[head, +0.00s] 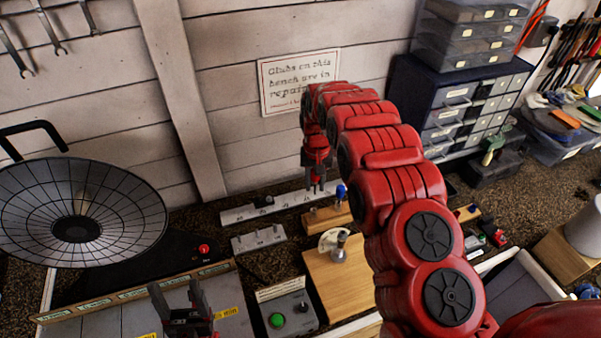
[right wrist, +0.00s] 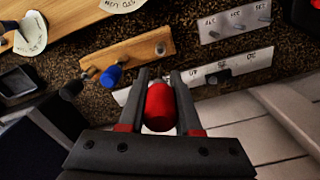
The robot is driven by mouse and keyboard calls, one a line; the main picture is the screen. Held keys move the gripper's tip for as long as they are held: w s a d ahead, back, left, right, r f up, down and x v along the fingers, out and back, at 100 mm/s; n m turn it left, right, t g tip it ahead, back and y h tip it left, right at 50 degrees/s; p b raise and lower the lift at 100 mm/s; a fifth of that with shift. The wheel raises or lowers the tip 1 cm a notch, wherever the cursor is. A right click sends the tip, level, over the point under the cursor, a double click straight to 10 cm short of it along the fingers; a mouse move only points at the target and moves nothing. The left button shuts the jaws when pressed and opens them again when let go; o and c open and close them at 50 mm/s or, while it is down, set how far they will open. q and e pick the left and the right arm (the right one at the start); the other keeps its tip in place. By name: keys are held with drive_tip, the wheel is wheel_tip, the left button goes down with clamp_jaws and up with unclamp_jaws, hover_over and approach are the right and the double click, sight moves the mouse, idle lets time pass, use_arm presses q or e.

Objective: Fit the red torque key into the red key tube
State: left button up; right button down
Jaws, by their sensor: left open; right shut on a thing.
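My right gripper (right wrist: 159,82) is shut on the red torque key (right wrist: 160,107), seen nearly end-on as a rounded red body between the fingers. In the head view my right gripper (head: 317,187) points down above the back of the bench; the key cannot be told apart there. The wooden block (right wrist: 143,53) lies beyond the fingertips, with a blue key (right wrist: 111,75) at one end and a small dark spot near the other. I cannot make out which spot is the red key tube. My left gripper (head: 183,298) is open and empty at the front left.
Two grey metal strips (right wrist: 224,68) (right wrist: 235,22) lie near the wooden block. In the head view a wooden board (head: 338,287) and a grey box with a green button (head: 290,313) stand in front. A drawer cabinet (head: 455,110) stands at back right; a wire-mesh dish (head: 80,210) at left.

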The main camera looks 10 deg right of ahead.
drive_tip(key=shift+a, duration=0.1)
drive_tip(key=shift+s, duration=0.2)
drive_tip(key=shift+r, duration=0.1)
drive_tip(key=shift+f, duration=0.5)
drive_tip(key=shift+f+b, duration=1.6)
drive_tip(key=shift+f, duration=0.9)
drive_tip(key=shift+b, duration=0.45)
